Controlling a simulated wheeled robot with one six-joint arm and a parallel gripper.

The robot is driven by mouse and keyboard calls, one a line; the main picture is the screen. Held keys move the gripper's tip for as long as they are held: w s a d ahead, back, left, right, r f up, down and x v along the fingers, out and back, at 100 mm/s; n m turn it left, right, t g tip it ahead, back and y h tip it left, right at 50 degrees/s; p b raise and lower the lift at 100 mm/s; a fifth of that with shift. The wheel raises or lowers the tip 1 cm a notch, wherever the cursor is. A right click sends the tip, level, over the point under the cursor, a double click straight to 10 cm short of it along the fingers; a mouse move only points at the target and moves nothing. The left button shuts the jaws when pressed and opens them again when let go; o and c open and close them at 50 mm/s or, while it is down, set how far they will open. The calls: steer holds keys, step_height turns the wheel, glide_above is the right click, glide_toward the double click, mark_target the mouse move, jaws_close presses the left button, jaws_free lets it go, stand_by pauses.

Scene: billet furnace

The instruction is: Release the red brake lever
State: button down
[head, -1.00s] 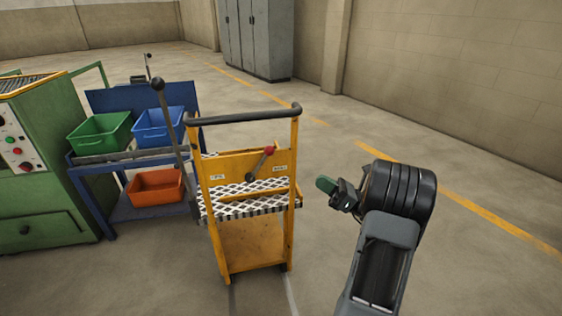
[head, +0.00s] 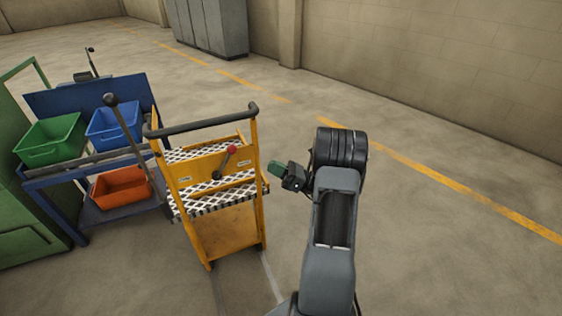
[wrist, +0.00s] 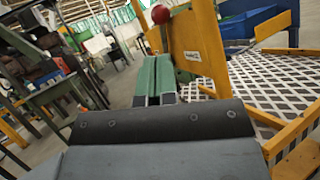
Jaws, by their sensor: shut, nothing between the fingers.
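The red-knobbed brake lever (head: 225,162) sits on the panel of the yellow cart (head: 205,168), its arm tilted up to the right. In the wrist view the red knob (wrist: 161,14) shows at the top, just beyond the fingertips, and the cart's yellow panel (wrist: 198,42) stands to the right. My gripper (head: 275,168) has green fingers and is shut and empty. In the head view it is to the right of the cart and of the lever knob. In the wrist view the fingers (wrist: 155,75) lie together, apart from the knob as far as I can tell.
A blue bench (head: 60,165) with green (head: 48,140), blue (head: 113,125) and orange (head: 121,187) bins stands left of the cart. A tall black-knobbed lever (head: 125,125) rises between them. The cart has a dark handlebar (head: 200,123). Floor at right is clear.

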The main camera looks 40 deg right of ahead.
mark_target(225, 162)
steer(key=b+x, duration=0.1)
steer(key=x, duration=0.9)
steer(key=shift+a, duration=0.2)
